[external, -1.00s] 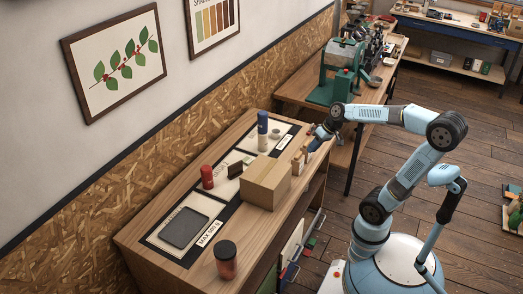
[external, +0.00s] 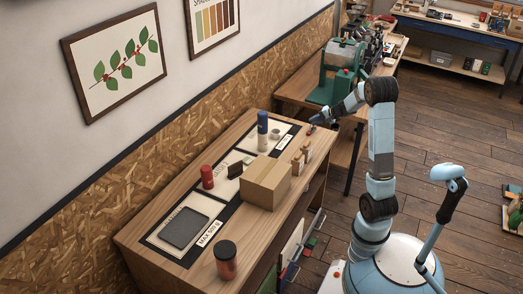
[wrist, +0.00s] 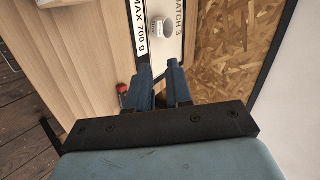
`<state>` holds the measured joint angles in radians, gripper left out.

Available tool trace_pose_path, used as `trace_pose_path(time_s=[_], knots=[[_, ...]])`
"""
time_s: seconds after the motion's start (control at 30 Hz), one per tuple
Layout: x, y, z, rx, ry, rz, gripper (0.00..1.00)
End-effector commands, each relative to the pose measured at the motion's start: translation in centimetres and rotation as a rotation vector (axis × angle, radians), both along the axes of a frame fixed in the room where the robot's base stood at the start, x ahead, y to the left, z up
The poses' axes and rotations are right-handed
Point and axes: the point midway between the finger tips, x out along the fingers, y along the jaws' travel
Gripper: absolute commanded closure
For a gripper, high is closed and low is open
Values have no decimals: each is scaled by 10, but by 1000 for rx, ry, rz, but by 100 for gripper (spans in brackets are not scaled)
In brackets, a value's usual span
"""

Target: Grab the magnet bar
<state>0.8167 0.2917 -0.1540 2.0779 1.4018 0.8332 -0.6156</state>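A small dark object with a red part (external: 311,127) lies on the far right end of the worktop; I cannot tell for sure whether it is the magnet bar. In the wrist view, a small red and dark object (wrist: 122,88) shows just left of my left finger, apart from the gap between the fingers. My gripper (external: 318,119) is low over the worktop's far right corner, beside that object. My wrist hides the area below.
Small wooden items (external: 300,158) stand near the front edge.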

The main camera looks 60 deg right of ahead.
Motion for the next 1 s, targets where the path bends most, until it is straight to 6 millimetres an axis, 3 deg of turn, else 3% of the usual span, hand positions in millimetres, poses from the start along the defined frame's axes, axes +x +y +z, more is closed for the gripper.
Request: trace_pose_path(time_s=[0.03, 0.1, 0.2, 0.33, 0.53, 1.0], knots=[[-6, -26, -14, 16, -7, -56, 80], [-15, -56, -29, 29, -20, -125, 80], [-28, -93, -47, 42, -36, -208, 80], [-41, -122, -62, 49, -49, -277, 80], [-40, -135, -74, 51, -54, -306, 80], [19, -143, -113, 52, -53, -303, 80]])
